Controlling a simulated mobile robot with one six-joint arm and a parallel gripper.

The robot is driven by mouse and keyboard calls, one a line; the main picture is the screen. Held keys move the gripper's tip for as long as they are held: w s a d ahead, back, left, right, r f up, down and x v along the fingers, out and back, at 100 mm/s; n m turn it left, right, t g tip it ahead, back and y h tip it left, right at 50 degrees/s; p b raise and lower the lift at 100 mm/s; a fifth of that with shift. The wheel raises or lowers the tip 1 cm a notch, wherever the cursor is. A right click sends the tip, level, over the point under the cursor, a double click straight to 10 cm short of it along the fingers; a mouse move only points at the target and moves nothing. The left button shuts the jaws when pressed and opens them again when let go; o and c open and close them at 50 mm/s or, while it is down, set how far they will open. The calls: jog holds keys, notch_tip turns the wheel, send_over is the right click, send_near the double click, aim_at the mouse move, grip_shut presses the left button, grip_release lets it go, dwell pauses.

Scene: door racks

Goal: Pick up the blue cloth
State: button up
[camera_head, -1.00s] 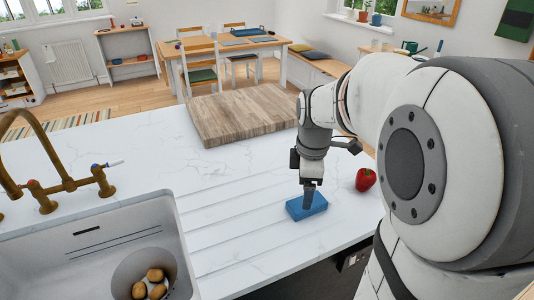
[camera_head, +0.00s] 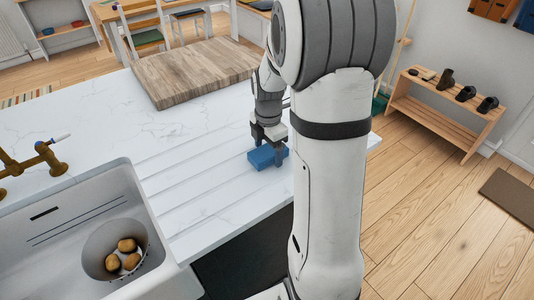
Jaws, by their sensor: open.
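The blue cloth (camera_head: 263,158) lies as a small folded block on the white counter, near its right end. My gripper (camera_head: 268,150) points down right at the cloth, with its fingers over the cloth's upper right part. The jaws are open. Whether the fingers touch the cloth cannot be made out at this size. My arm comes down from the right and hides the counter behind it.
A wooden board (camera_head: 190,72) lies on the counter behind the cloth. A white sink (camera_head: 75,215) with a brass tap (camera_head: 45,155) is at left, holding a round bowl with potatoes (camera_head: 127,246). A wooden rack (camera_head: 440,118) with dark items stands at right.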

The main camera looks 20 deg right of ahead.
aim_at(268, 151)
jog(key=shift+f, duration=0.2)
jog(key=shift+c, duration=0.4)
jog(key=c, duration=1)
notch_tip(268, 151, up, 10)
jog(key=shift+r, duration=0.1)
